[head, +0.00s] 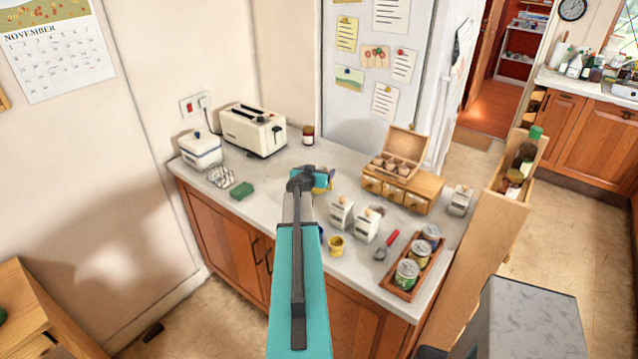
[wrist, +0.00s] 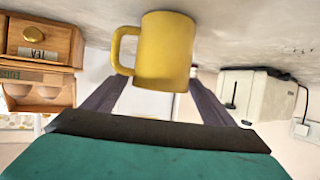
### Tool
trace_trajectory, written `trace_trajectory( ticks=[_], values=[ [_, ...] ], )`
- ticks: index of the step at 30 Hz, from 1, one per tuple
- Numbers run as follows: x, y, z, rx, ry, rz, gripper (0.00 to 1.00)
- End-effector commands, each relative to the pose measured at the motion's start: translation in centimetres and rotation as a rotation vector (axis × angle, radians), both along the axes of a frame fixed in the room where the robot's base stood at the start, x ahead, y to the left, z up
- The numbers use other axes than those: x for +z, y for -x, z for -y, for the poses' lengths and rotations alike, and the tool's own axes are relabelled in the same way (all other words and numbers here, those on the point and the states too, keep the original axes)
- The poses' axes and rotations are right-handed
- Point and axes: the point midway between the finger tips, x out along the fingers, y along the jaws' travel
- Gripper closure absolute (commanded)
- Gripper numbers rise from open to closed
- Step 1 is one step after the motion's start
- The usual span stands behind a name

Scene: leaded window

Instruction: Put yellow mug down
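The yellow mug (wrist: 165,48) shows large in the wrist view, which is upside down. Its handle points left there. My gripper (wrist: 160,82) has one dark finger at each side of the mug, and the finger ends meet its sides, so it looks shut on the mug. In the head view my gripper (head: 324,180) is over the middle of the counter, with a bit of yellow beside it; my arm hides most of this. Whether the mug's base touches the counter cannot be told.
The grey counter (head: 270,190) holds a toaster (head: 253,130), a green sponge (head: 241,191), white canisters (head: 366,225), a wooden drawer box (head: 400,190) and a tray of cans (head: 388,284). A small yellow cup (head: 336,245) stands near the front edge. Bare counter lies left of my arm.

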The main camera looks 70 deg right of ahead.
Motion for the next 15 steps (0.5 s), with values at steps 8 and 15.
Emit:
trace_trajectory(
  ticks=[8, 15],
  values=[
    [0.00, 0.00, 0.00, 0.000, 0.000, 0.000, 0.69],
    [0.06, -0.02, 0.00, 0.000, 0.001, 0.000, 0.96]
  ],
)
